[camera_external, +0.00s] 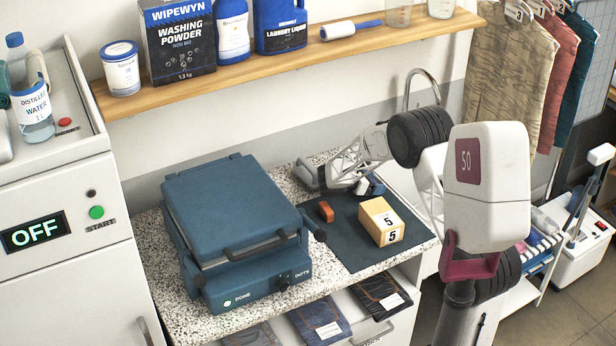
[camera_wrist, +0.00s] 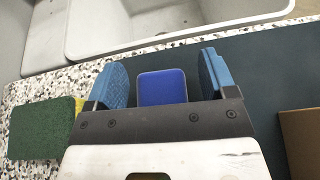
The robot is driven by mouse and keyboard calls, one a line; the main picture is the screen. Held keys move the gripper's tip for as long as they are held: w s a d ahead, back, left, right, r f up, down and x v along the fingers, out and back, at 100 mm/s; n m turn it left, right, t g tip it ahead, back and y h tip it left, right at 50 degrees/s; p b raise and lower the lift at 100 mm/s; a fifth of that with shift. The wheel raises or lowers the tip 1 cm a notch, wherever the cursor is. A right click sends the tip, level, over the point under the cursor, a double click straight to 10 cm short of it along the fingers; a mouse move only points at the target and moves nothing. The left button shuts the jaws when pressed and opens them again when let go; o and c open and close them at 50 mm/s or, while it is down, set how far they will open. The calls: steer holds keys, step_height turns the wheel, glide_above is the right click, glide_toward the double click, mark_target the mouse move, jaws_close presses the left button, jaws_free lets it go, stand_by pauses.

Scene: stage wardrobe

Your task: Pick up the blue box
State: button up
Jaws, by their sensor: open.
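The blue box (camera_wrist: 163,88) sits between the two blue fingers of my open gripper (camera_wrist: 161,66) in the wrist view. Gaps show on both sides of it, so the fingers are not closed on it. Its lower part is hidden behind the gripper body. In the external view my gripper (camera_external: 368,187) is low over the far part of the dark mat (camera_external: 356,250). The blue box is hard to tell from the blue fingers there.
A wooden box marked 5 (camera_external: 380,222) and a small orange block (camera_external: 326,211) lie on the mat. A green-and-yellow sponge (camera_wrist: 38,130) is left of my gripper in the wrist view, with a sink (camera_wrist: 110,35) beyond. A blue press (camera_external: 235,220) stands left.

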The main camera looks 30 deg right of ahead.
steer(key=c, duration=1)
steer(key=shift+r, duration=5)
